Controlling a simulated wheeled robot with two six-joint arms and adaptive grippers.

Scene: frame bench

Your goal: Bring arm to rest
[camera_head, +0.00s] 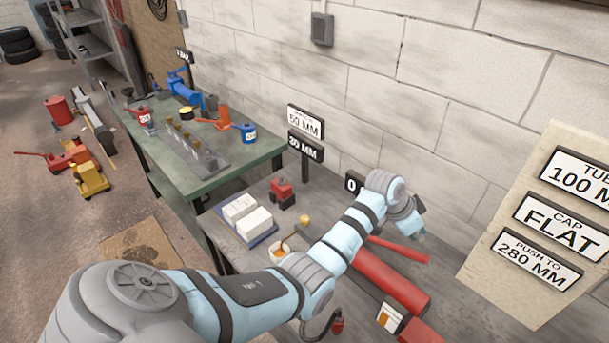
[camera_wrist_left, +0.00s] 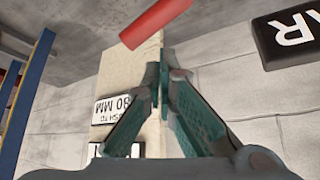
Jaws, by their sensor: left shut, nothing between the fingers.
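My left arm reaches from the lower left across the grey bench (camera_head: 345,275) in the head view. Its gripper (camera_head: 419,234) hangs over the bench near the wall, above the red tubes. In the left wrist view the gripper (camera_wrist_left: 167,68) has its two green-grey fingers together at the tips with nothing between them. One thick red tube (camera_head: 392,283) lies on the bench and a thinner red one (camera_head: 405,250) lies behind it. A red bar (camera_wrist_left: 155,22) shows beyond the fingertips in the wrist view. My right gripper is not in view.
White blocks (camera_head: 240,210) on a blue tray and a red device (camera_head: 283,190) stand left of the arm. A sign board (camera_head: 480,262) leans at the right. A green workbench (camera_head: 185,180) with tools stands farther back. A shelf (camera_head: 82,45) is behind it.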

